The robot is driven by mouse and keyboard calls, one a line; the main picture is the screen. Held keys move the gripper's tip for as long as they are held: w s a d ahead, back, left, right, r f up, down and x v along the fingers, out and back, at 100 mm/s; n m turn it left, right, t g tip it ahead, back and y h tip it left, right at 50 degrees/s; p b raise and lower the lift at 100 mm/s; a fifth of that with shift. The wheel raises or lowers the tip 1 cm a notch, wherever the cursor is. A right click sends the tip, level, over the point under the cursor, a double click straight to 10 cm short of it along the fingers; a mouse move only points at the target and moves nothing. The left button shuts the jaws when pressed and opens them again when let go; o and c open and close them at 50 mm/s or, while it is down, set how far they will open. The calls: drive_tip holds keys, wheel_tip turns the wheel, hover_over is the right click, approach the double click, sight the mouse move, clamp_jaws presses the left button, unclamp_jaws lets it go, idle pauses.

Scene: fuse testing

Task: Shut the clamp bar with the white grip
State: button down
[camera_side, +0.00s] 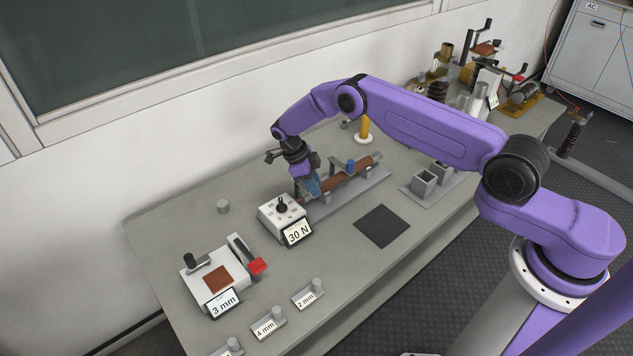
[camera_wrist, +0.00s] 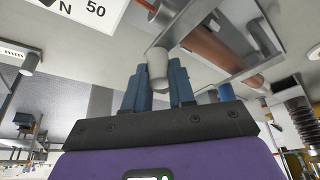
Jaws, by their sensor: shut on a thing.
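The clamp bar's white grip (camera_wrist: 157,68) stands between the blue fingers of my gripper (camera_wrist: 159,72) in the wrist view, and the fingers are shut on it. A grey metal frame (camera_wrist: 245,70) and a brown tube (camera_wrist: 215,50) lie just beyond it. In the side view my gripper (camera_side: 313,188) points down at the near-left end of the brown tube (camera_side: 350,177), which lies on a grey base (camera_side: 358,195). The white grip and the bar are hidden behind my fingers there, so I cannot tell the bar's angle.
A white box marked 30 N (camera_side: 282,215) stands close left of my gripper. A blue part (camera_side: 351,166) sits by the tube. A dark mat (camera_side: 382,226) lies right.

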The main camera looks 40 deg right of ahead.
drive_tip(key=shift+a, duration=0.2)
idle(0.4)
drive_tip(key=c, duration=0.9)
unclamp_jaws()
drive_tip(key=shift+c, duration=0.2)
drive_tip(key=shift+r, duration=0.1)
drive_tip(key=v, duration=1.7)
drive_tip(key=shift+d, duration=0.15)
drive_tip(key=shift+r, duration=0.15)
